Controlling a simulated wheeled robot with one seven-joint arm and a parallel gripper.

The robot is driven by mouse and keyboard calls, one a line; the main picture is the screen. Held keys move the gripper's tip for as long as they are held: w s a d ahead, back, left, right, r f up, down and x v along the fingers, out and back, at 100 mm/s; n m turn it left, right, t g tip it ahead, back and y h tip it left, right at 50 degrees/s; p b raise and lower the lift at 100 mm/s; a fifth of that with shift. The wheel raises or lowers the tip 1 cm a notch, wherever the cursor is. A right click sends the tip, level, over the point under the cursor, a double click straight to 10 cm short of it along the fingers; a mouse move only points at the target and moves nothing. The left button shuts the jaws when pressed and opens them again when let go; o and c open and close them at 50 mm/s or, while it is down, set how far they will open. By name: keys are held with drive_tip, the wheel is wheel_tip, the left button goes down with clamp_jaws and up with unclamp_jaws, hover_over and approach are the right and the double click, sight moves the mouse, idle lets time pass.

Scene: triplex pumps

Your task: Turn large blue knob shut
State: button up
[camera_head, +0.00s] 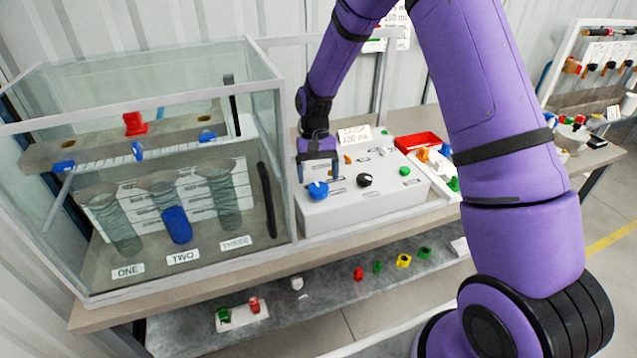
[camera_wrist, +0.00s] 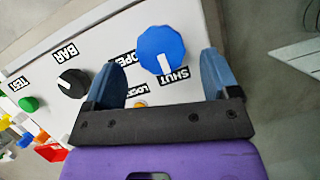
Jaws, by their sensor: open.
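The large blue knob (camera_head: 318,191) sits at the front left of the white panel box. In the wrist view the blue knob (camera_wrist: 161,45) has a white pointer mark directed at the label SHUT (camera_wrist: 173,79), near that label's left end. The label OPEN (camera_wrist: 122,59) is partly hidden by a finger. My gripper (camera_head: 318,178) is over the knob from behind and above, fingers pointing down. In the wrist view my gripper (camera_wrist: 161,62) is open, with one finger on each side of the knob and visible gaps between.
A black knob (camera_head: 365,180) and a green button (camera_head: 405,171) stand right of the blue knob on the white box (camera_head: 340,214). A glass tank (camera_head: 281,150) stands close on the left. A red tray (camera_head: 417,143) and small coloured parts lie at the right.

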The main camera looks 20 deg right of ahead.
drive_tip(key=v, duration=0.7)
drive_tip(key=shift+r, duration=0.35)
drive_tip(key=shift+w, duration=0.1)
drive_tip(key=s+d+r+n+t, duration=0.1)
drive_tip(key=s+d+r+t, duration=0.1)
drive_tip(key=s+r, duration=0.55)
drive_tip(key=s+d+r+t, duration=0.15)
drive_tip(key=s+r, duration=0.35)
drive_tip(key=r, duration=0.6)
drive_tip(key=s+d+r+t, duration=0.1)
drive_tip(key=s+r+t, duration=0.1)
drive_tip(key=s, duration=0.8)
drive_tip(key=s+d+r+n+t+h, duration=0.1)
drive_tip(key=s+r+t, duration=0.2)
drive_tip(key=s, duration=0.8)
drive_tip(key=shift+d+t, duration=0.25)
drive_tip(key=shift+t, duration=0.3)
